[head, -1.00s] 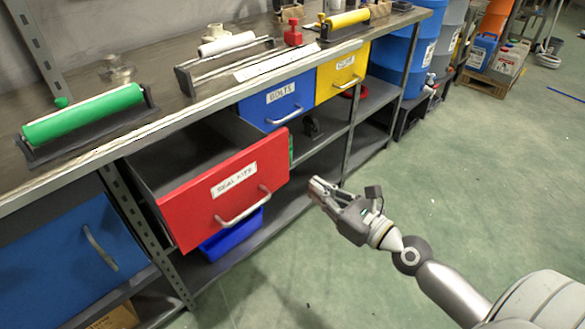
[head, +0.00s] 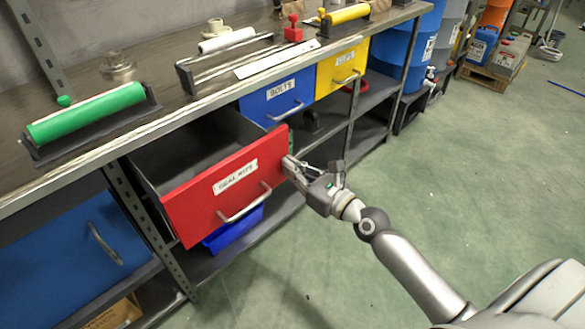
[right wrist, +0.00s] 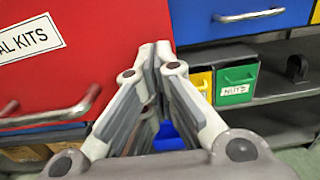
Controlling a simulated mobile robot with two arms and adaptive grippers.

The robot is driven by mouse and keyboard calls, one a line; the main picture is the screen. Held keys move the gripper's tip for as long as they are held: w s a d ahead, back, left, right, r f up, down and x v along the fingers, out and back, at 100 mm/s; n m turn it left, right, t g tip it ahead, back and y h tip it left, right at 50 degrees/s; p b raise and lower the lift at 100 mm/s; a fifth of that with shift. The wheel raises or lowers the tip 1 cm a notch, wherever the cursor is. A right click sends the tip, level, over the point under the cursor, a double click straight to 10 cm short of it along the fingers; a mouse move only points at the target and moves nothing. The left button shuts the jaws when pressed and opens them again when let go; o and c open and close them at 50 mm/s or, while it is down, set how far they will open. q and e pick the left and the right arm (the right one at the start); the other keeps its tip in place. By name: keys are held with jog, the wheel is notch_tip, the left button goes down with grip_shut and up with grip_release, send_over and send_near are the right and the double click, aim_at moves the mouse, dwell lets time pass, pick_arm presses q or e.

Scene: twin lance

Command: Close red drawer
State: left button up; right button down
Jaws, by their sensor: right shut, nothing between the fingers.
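The red drawer (head: 215,190), labelled "SEAL KITS", is pulled out from under the workbench. Its silver handle (head: 245,205) is on the front, and the grey inside of the drawer shows behind the front. My right gripper (head: 288,162) is shut and empty, at the right edge of the red front; I cannot tell if it touches. In the right wrist view the shut fingers (right wrist: 153,55) lie in front of the right part of the red front (right wrist: 100,50), right of the handle (right wrist: 50,115). My left gripper is not in view.
A blue drawer (head: 277,100) and a yellow drawer (head: 340,72) sit shut to the right. A blue cabinet front (head: 70,250) is at lower left. The bench top carries a green roller (head: 85,112). Green floor (head: 440,180) is open to the right.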

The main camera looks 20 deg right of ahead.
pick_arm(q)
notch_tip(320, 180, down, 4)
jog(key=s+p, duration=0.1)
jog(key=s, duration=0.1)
pick_arm(e)
send_near(243, 135)
jog(key=shift+a+r, duration=0.25)
jog(key=shift+r, duration=0.35)
jog(key=x, duration=0.4)
jog(key=shift+s+f, duration=0.1)
jog(key=shift+f, duration=0.05)
jog(key=b+x, duration=0.1)
jog(key=x, duration=0.4)
jog(key=shift+f, duration=0.1)
jog(key=shift+w+a, duration=0.15)
jog(key=shift+w, duration=0.45)
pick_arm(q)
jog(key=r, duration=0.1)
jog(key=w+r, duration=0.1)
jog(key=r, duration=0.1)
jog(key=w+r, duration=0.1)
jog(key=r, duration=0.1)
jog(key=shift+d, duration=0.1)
pick_arm(e)
jog(key=shift+r, duration=0.35)
